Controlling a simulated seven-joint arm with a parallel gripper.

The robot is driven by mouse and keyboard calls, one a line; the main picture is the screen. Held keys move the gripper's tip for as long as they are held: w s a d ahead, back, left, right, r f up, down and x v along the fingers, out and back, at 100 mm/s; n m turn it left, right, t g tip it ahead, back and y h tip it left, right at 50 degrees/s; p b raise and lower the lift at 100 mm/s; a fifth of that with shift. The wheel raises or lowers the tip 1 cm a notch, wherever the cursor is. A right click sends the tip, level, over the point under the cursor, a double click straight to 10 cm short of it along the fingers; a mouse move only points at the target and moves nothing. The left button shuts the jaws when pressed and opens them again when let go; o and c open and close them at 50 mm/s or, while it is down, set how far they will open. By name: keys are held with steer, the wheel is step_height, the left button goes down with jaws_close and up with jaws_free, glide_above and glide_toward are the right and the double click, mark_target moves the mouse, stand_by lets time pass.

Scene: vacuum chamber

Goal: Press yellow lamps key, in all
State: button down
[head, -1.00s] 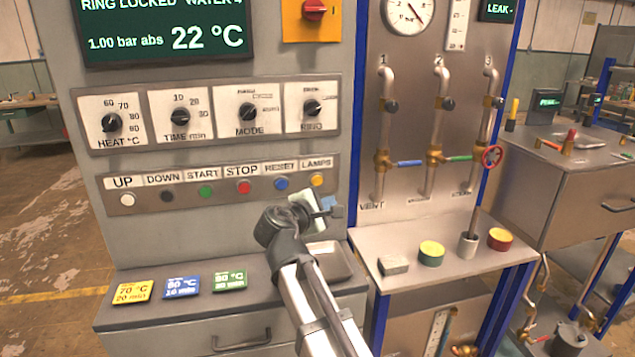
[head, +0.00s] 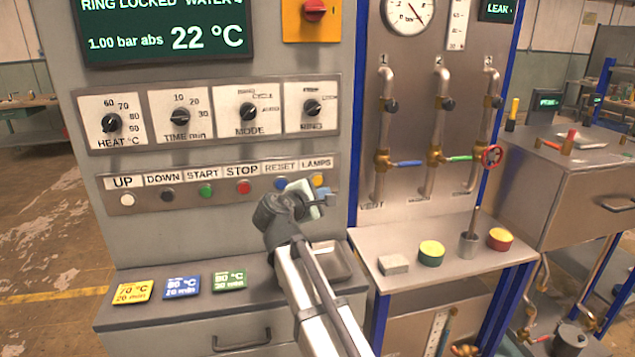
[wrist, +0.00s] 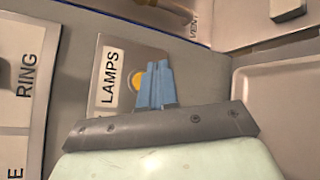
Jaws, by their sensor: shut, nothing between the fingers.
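The yellow LAMPS key (head: 318,179) is a round button at the right end of the key row, under its LAMPS label. It also shows in the wrist view (wrist: 133,83), partly covered by the blue fingers. My gripper (head: 323,193) is shut and empty, just below the key in the head view. In the wrist view its fingertips (wrist: 157,66) overlap the right side of the key. I cannot tell whether they touch it.
The blue RESET key (head: 281,183) sits close to the left, with the red STOP key (head: 243,187) beyond it. A metal tray (head: 345,262) lies on the ledge below. A valve panel (head: 420,130) with pipes stands to the right.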

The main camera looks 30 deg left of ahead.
steer(key=shift+w+a, duration=1.4)
steer(key=shift+a, duration=0.05)
steer(key=shift+w+a, duration=0.15)
stand_by(1.0)
steer(key=shift+w+a, duration=0.15)
steer(key=shift+w+a, duration=0.3)
stand_by(1.0)
steer(key=shift+s+d, duration=0.1)
stand_by(0.4)
steer(key=shift+s+d, duration=0.5)
steer(key=shift+s+d, duration=1.75)
steer(key=shift+s, duration=0.05)
